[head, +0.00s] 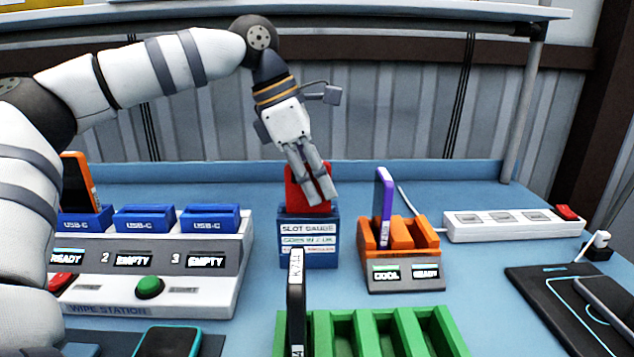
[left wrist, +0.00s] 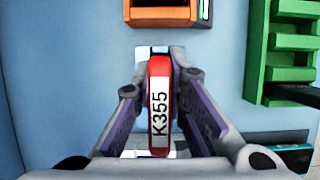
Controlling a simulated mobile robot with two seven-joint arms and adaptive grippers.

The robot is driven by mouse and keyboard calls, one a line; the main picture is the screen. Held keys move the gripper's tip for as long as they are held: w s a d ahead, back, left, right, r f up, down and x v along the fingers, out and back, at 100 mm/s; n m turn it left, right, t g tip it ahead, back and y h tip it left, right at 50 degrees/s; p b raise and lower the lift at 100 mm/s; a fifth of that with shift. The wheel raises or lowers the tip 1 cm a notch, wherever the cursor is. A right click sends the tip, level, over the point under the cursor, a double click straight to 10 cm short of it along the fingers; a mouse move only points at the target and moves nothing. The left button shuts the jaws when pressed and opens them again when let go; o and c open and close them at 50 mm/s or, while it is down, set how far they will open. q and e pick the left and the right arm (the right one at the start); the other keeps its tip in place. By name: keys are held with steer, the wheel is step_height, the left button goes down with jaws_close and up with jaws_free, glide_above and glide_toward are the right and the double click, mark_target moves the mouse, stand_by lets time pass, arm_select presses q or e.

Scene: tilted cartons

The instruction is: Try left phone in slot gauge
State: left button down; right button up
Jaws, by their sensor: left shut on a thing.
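My left gripper (head: 318,192) is shut on a red phone (head: 294,190) and holds it upright at the blue slot gauge (head: 308,258). The phone's lower end meets the gauge's top; I cannot tell how deep it sits in the slot. In the left wrist view the red phone (left wrist: 159,68) stands between my two fingers, with a white "K355" label on its edge facing the camera. The gauge's front carries printed white labels. My right gripper is not in view.
Left stands a wipe station (head: 190,262) with blue USB-C cradles and an orange phone (head: 78,183). Right of the gauge, an orange rack (head: 402,240) holds a purple phone (head: 384,205). In front, a green rack (head: 400,325) holds a black phone (head: 296,305). A power strip (head: 500,228) lies behind right.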

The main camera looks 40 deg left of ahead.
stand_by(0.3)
arm_select(q)
steer(key=shift+r, duration=5.15)
steer(key=shift+f, duration=0.1)
